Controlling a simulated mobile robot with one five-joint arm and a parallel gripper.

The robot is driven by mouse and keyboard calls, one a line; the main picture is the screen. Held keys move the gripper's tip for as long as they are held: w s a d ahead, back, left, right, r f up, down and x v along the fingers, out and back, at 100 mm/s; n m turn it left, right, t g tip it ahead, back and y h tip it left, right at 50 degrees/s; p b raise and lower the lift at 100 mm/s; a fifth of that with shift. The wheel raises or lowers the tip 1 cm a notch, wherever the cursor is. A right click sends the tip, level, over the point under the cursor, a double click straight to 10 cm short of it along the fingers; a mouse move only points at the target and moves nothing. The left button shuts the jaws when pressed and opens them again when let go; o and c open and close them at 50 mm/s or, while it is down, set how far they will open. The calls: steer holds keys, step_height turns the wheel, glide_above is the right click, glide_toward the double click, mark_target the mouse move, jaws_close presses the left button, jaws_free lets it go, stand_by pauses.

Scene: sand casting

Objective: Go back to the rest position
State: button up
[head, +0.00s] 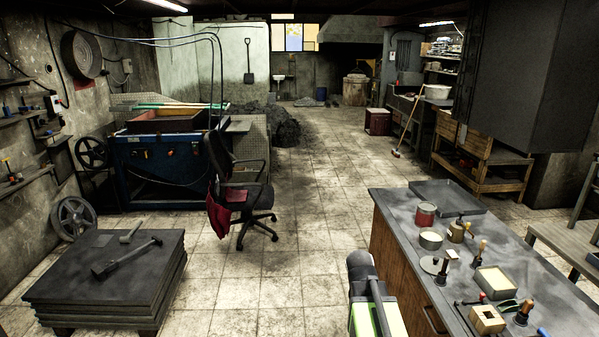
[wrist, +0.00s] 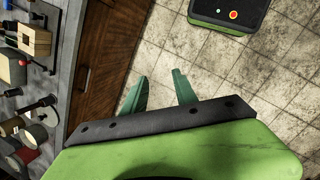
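My gripper (wrist: 159,76) shows in the wrist view with its two green fingers spread apart. Nothing is between them, and bare floor tiles lie behind. In the head view my green and dark arm (head: 375,305) stands at the bottom centre, just left of the workbench (head: 390,205). The gripper's fingers cannot be made out there. In the wrist view the bench's wooden side (wrist: 110,50) is close on the left of the fingers, with no visible contact.
The workbench bears a red can (head: 425,214), a grey tray (head: 447,197), a wooden block (head: 487,320) and several tools. A stack of dark plates (head: 105,275) with hammers stands at left. An office chair (head: 240,190) stands mid-left. The tiled floor (head: 335,200) between is clear.

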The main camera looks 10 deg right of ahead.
steer(key=w+a+f+m+y+b, duration=0.1)
steer(key=a+f+m, duration=0.1)
steer(key=a, duration=0.8)
steer(key=a+f+m+t+y+b, duration=0.1)
steer(key=a+f+m, duration=0.1)
steer(key=a, duration=0.7)
steer(key=shift+w+a+f+m+t+y, duration=0.2)
steer(key=shift+w+a+m+t+y, duration=0.15)
steer(key=shift+m, duration=0.25)
